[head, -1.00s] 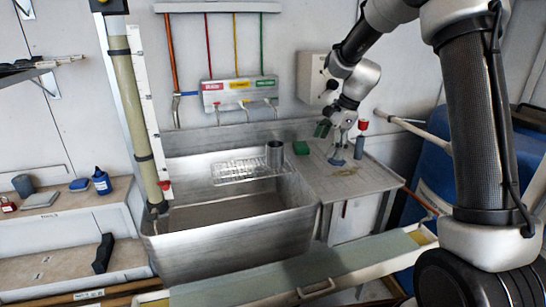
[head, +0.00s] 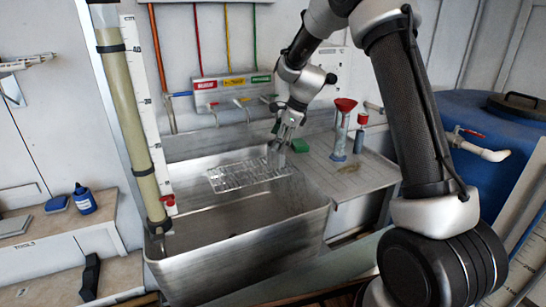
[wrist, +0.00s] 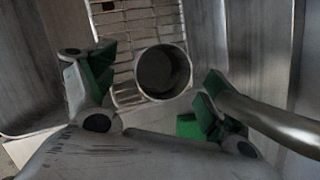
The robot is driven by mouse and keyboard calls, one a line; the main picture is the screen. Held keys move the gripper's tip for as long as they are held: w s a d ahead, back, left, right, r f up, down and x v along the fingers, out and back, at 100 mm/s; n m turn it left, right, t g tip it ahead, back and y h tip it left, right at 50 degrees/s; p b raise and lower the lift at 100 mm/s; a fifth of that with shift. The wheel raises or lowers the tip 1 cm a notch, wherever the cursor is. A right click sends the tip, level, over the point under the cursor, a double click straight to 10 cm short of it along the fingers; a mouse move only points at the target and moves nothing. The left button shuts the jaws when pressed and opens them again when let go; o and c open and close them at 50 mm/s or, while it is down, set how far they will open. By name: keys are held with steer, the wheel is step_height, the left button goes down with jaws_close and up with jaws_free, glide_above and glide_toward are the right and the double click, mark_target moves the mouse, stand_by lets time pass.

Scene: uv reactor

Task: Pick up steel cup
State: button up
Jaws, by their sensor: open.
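The steel cup (wrist: 163,72) shows in the wrist view from above, upright and empty-looking, with its round mouth toward me. It stands at the right end of the wire rack over the sink. In the head view the cup (head: 274,159) is partly hidden by my gripper (head: 281,143), which points down just above it. In the wrist view my green-padded fingers are spread, one to the left and one to the right of the cup. Nothing is held, and a gap shows on both sides. I cannot tell how far the fingertips are above the rim.
The wire rack (head: 232,178) lies across the steel sink (head: 235,262). A tap pipe (wrist: 268,120) runs close to my right finger.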

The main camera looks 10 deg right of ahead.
mark_target(272, 155)
steer(key=x, duration=0.7)
steer(key=shift+s+f, duration=0.1)
steer(key=shift+d, duration=0.1)
steer(key=c, duration=1.2)
steer(key=shift+s, duration=0.1)
steer(key=shift+c, duration=0.8)
